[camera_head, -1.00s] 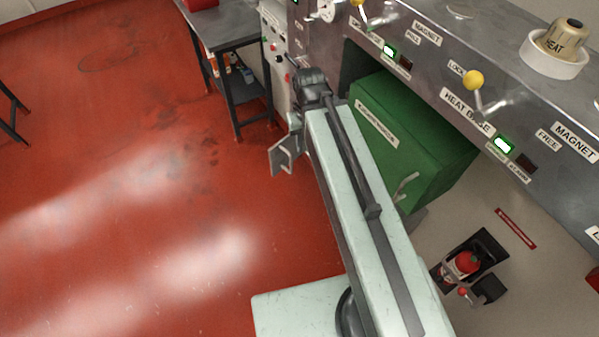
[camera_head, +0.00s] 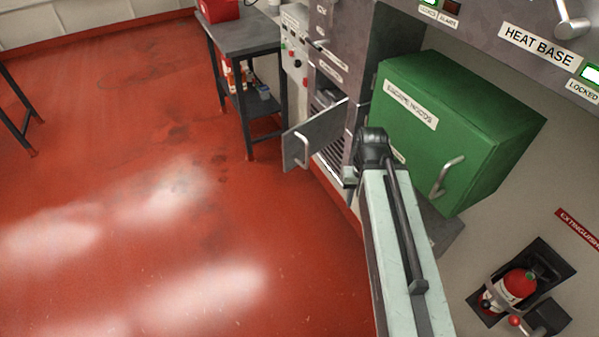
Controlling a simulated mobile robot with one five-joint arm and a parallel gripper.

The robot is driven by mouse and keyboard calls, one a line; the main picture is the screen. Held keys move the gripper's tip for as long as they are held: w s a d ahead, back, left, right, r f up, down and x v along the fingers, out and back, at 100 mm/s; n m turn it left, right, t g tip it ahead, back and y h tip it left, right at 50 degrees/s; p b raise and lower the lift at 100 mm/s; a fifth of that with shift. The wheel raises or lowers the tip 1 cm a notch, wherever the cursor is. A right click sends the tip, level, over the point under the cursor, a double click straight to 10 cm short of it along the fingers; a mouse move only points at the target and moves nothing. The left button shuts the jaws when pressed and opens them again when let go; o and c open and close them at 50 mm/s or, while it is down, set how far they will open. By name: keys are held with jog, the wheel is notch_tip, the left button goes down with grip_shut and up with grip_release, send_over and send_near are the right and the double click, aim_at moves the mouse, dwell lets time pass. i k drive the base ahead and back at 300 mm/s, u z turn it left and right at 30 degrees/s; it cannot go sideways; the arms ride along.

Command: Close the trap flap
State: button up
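A grey metal flap (camera_head: 318,133) with a bent handle stands swung open from the lower front of the grey cabinet, left of my arm. Its handle faces out toward the left. Behind it the opening (camera_head: 327,98) shows, with a slatted or ribbed part just below. My pale green arm reaches up from the bottom right, and its dark joint is just right of the flap. My gripper is hidden behind the arm's end, so its fingers and its contact with the flap cannot be seen.
A green cabinet (camera_head: 490,110) with a handle stands right of my arm. A red extinguisher (camera_head: 515,287) hangs on the wall at the lower right. A dark side table (camera_head: 247,38) holding a red box stands behind the flap. The red floor (camera_head: 130,220) at left is clear.

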aim_at(301, 142)
jog(key=k, duration=0.75)
jog(key=z, duration=1.4)
jog(key=k, duration=1.35)
jog(key=u, duration=1.85)
jog(key=i, duration=1.65)
jog(key=u, duration=0.05)
